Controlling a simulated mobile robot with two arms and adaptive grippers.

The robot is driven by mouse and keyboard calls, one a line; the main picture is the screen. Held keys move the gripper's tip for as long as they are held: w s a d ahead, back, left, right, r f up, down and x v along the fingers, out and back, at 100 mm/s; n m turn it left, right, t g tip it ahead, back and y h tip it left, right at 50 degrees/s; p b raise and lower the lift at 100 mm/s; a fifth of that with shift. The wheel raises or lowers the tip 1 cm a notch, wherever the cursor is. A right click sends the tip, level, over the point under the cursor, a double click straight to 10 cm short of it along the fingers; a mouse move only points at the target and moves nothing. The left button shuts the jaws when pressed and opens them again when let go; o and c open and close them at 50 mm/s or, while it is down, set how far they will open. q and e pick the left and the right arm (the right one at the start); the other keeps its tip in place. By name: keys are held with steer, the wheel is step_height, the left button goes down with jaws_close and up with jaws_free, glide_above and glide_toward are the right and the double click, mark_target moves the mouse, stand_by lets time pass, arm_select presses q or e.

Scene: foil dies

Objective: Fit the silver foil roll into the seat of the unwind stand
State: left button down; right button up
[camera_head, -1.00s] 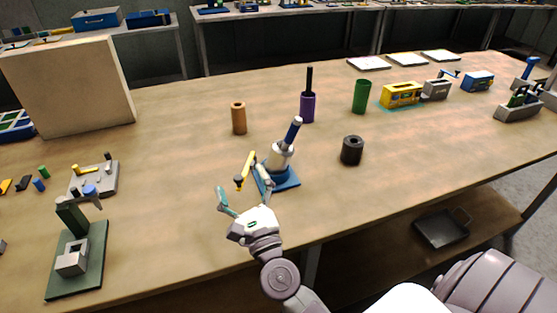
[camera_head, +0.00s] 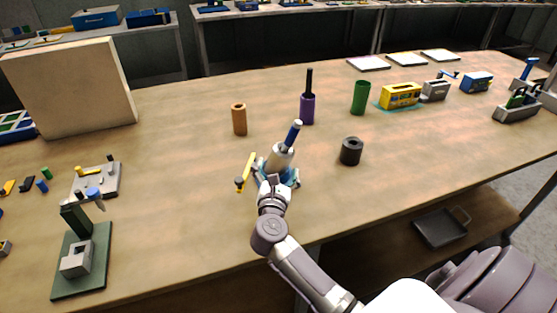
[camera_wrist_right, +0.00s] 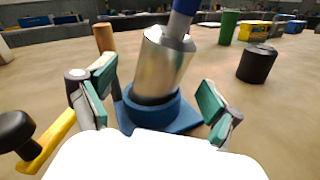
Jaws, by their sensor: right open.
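The silver foil roll (camera_head: 280,158) has a blue core sticking out of its top and leans to the right. In the right wrist view the roll (camera_wrist_right: 161,65) stands tilted at the round blue seat of the unwind stand (camera_wrist_right: 190,119), its lower end inside or on the ring; how deep it sits I cannot tell. My right gripper (camera_head: 278,178) is open at the stand. In the wrist view its fingers (camera_wrist_right: 156,88) are on either side of the roll and apart from it. In the head view the gripper hides most of the stand. My left gripper is not in view.
A yellow arm with a black knob (camera_wrist_right: 42,145) is close left of the gripper. A black roll (camera_head: 351,151) stands to the right; orange (camera_head: 239,119), purple (camera_head: 307,108) and green (camera_head: 360,97) rolls stand behind. A green-based fixture (camera_head: 80,262) is at front left.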

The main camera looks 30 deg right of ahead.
steer(key=x, duration=0.1)
steer(key=p+x, duration=0.1)
steer(key=x, duration=0.3)
steer(key=shift+d+f, duration=0.1)
steer(key=shift+f, duration=0.15)
steer(key=shift+c, duration=0.2)
steer(key=shift+r, duration=0.1)
steer(key=c, duration=1.5)
steer(key=shift+r, duration=0.1)
